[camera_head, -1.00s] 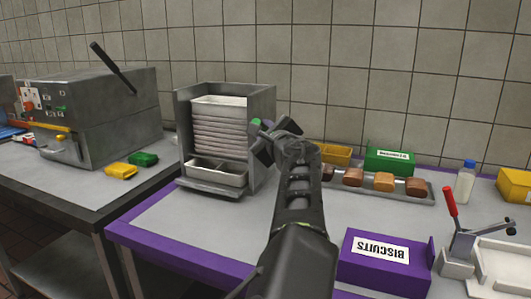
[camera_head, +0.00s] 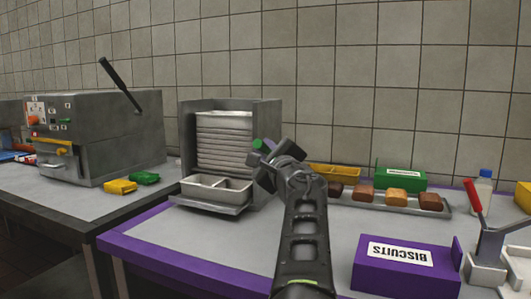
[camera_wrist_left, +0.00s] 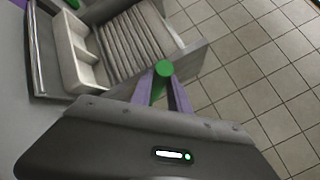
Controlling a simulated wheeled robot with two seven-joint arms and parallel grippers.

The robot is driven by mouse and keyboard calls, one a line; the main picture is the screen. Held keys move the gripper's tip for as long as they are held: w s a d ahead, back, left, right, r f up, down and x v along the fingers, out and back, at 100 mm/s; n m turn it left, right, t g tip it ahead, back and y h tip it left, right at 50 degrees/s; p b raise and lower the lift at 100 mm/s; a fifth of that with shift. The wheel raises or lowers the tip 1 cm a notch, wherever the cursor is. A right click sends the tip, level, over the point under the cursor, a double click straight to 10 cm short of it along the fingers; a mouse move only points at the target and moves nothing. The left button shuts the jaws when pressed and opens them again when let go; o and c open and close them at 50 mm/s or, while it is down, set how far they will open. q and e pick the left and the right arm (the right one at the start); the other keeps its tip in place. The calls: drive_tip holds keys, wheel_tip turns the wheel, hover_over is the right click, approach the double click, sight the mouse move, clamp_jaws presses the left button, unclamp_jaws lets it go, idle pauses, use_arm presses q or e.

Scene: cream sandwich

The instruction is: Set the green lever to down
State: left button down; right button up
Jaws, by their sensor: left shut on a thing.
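The green lever (camera_head: 257,144) is on the right side of a grey tray dispenser (camera_head: 268,125); only a small green end shows in the head view. My left gripper (camera_head: 263,160) is at that side, shut on the lever. In the left wrist view, the green handle (camera_wrist_left: 164,69) sits between the two purple-grey fingers (camera_wrist_left: 157,92) of my left gripper. The gripper hides most of the lever and where it joins the dispenser. My right gripper is not in view.
A pale divided tray (camera_head: 217,186) sits at the dispenser's front below the stack. A purple biscuits box (camera_head: 405,280), a long tray of biscuits (camera_head: 446,206) and a red-handled press (camera_head: 473,196) stand to the right. A grey machine (camera_head: 95,125) stands left. The table's middle is clear.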

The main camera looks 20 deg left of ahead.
use_arm(q)
drive_tip(key=c, duration=1.5)
unclamp_jaws()
drive_tip(key=shift+b+v, duration=0.5)
drive_tip(key=shift+v, duration=3.45)
